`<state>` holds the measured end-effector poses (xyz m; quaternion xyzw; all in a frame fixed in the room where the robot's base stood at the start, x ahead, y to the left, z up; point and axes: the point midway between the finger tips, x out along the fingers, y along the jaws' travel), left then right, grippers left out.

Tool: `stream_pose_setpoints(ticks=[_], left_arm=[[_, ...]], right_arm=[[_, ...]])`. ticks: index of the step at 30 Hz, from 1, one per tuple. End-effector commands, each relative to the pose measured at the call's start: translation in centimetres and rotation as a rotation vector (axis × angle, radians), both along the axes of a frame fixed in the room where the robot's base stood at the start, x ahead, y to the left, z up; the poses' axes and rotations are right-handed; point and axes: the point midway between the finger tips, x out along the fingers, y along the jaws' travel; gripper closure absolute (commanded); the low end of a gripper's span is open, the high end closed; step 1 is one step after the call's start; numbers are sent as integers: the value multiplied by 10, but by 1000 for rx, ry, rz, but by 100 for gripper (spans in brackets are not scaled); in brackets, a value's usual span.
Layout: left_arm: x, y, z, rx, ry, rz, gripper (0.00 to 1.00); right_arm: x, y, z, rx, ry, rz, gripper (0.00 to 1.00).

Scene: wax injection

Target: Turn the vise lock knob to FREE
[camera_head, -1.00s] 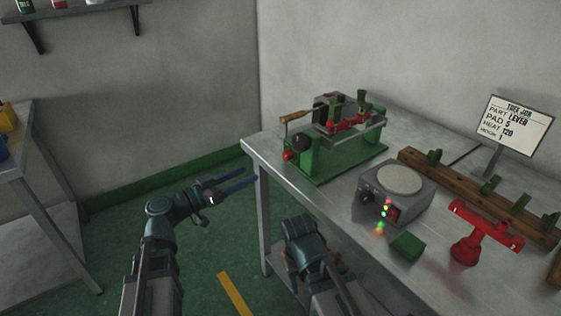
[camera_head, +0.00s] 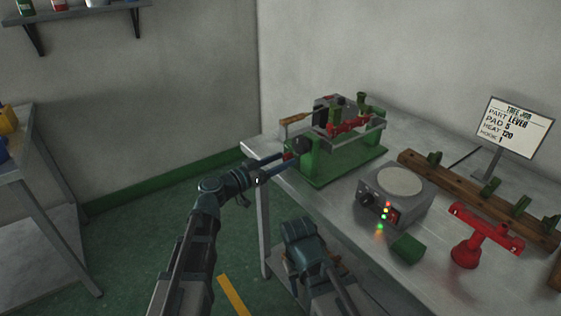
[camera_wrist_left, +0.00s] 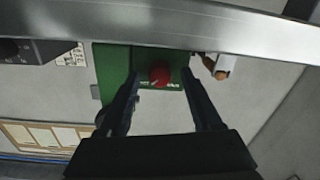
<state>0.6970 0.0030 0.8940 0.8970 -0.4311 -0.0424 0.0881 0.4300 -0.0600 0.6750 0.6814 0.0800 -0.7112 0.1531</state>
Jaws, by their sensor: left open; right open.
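The red knob (camera_wrist_left: 160,73) shows in the left wrist view on a green panel with small white lettering that I cannot read for sure. I take it as the vise lock knob. In the head view it is mostly hidden at the left end of the green vise machine (camera_head: 345,166). My left gripper (camera_head: 284,162) is open. Its fingers are on either side of the knob in the left wrist view, with gaps visible. My right gripper (camera_head: 300,236) is low in front of the bench, away from the vise, and its fingertips are hard to make out.
The metal bench (camera_head: 330,215) has its edge close to my left gripper. A grey heater box (camera_head: 396,196), a green block (camera_head: 408,248), a red stand (camera_head: 466,252), a wooden rack (camera_head: 470,192) and a sign (camera_head: 516,126) stand to the right.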

Motion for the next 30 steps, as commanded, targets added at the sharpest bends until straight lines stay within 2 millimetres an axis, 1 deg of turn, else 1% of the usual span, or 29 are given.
stream_pose_setpoints(ticks=[5, 6, 11, 15, 16, 17, 25, 30], left_arm=[[0, 0, 0, 0, 0, 0, 34], [0, 0, 0, 0, 0, 0, 38], [0, 0, 0, 0, 0, 0, 67], [0, 0, 0, 0, 0, 0, 92], [0, 0, 0, 0, 0, 0, 97], [0, 0, 0, 0, 0, 0, 100], [0, 0, 0, -5, 8, 0, 100], [0, 0, 0, -40, 55, 0, 100]], right_arm=[[0, 0, 0, 0, 0, 0, 50], [0, 0, 0, 0, 0, 0, 50], [0, 0, 0, 0, 0, 0, 50], [0, 0, 0, 0, 0, 0, 50], [0, 0, 0, 0, 0, 0, 50], [0, 0, 0, 0, 0, 0, 50], [0, 0, 0, 0, 0, 0, 50], [0, 0, 1, 0, 0, 0, 50]])
